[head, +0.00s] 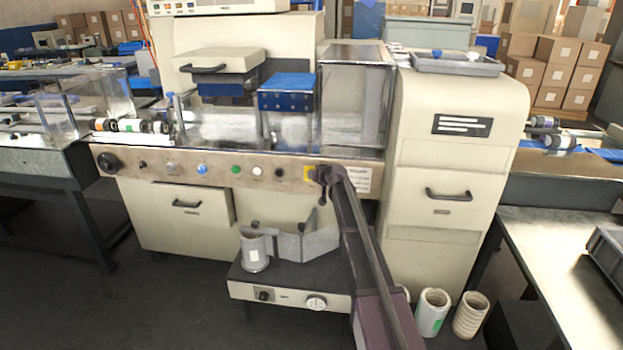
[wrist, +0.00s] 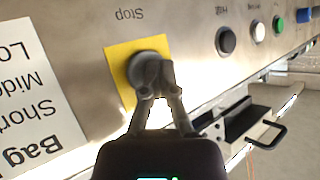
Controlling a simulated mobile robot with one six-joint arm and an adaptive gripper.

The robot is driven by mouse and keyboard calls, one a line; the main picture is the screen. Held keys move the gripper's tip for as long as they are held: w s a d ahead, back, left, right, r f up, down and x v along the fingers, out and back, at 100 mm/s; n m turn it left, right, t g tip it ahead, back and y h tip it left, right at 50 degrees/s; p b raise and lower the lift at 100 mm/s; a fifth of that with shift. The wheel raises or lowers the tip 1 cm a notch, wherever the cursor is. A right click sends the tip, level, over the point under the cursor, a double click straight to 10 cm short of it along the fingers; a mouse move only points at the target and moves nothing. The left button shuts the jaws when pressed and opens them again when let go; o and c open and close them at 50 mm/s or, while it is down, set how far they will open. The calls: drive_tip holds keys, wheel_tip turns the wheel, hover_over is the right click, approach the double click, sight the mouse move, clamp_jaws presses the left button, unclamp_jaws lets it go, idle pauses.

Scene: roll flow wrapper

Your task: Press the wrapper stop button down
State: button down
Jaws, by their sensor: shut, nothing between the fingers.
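The stop button (wrist: 143,66) is a round grey knob on a yellow square plate (wrist: 122,52), under the upside-down label "Stop" in the wrist view. In the head view only the left part of the yellow plate (head: 307,173) shows, at the right end of the wrapper's front panel (head: 217,166). My gripper (wrist: 160,72) is shut and empty, its fingertips over the right part of the button. I cannot tell whether they touch it or whether the button is pushed in. In the head view my gripper (head: 326,180) covers the button.
A black button (wrist: 226,40), a white button (wrist: 258,31) and a green button (wrist: 280,24) sit in a row on the same panel. A white label sheet (wrist: 30,100) is beside the plate.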

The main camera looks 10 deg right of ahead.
drive_tip(key=shift+s, duration=0.2)
idle(0.8)
drive_tip(key=s+a, duration=0.2)
drive_tip(key=s, duration=0.3)
drive_tip(key=shift+s, duration=0.35)
idle(1.6)
